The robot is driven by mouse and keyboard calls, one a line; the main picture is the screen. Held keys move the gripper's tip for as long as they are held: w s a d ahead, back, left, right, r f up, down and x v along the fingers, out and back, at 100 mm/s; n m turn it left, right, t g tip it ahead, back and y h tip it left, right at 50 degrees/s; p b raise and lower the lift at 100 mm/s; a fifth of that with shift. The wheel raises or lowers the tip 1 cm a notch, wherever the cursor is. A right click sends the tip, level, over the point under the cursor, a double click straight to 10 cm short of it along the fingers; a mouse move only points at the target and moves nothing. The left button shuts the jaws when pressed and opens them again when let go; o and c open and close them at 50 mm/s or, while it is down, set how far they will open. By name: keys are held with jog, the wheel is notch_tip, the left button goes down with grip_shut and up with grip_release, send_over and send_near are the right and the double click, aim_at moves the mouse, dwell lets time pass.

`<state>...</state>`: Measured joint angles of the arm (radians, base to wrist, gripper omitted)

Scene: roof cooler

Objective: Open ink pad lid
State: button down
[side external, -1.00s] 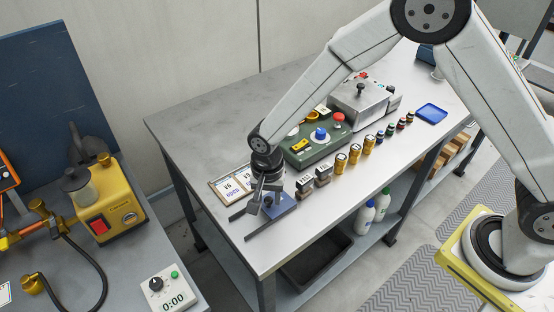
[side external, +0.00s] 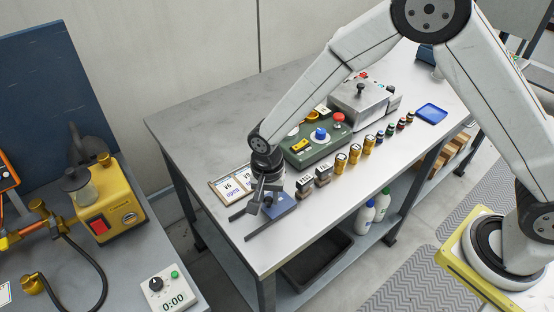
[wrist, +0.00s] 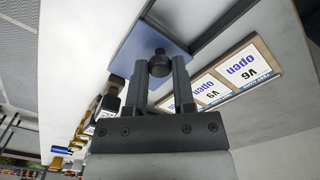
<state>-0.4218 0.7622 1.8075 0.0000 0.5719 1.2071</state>
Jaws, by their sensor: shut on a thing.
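The ink pad lid is a flat blue plate (side external: 281,208) at the front left corner of the bench, between dark rails. In the wrist view the blue lid (wrist: 135,42) fills the upper middle, with a round black knob (wrist: 160,63) standing on it. My gripper (wrist: 160,72) is shut on this knob, one finger on each side. In the side view my gripper (side external: 266,198) points down at the lid and hides part of it. I cannot tell whether the lid is lifted or what lies under it.
Dark rails (side external: 262,228) run beside the pad. Framed cards marked "open" (wrist: 243,68) lie close by. Stamps (side external: 305,185) and several small bottles (side external: 341,162) stand in a row to the right. A green control box (side external: 310,150) is behind. The bench's back left (side external: 200,125) is clear.

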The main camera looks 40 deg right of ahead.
dwell(0.6)
jog(key=a, duration=0.7)
jog(key=shift+a, duration=0.15)
jog(key=shift+c, duration=2.3)
grip_release()
notch_tip(320, 180, up, 8)
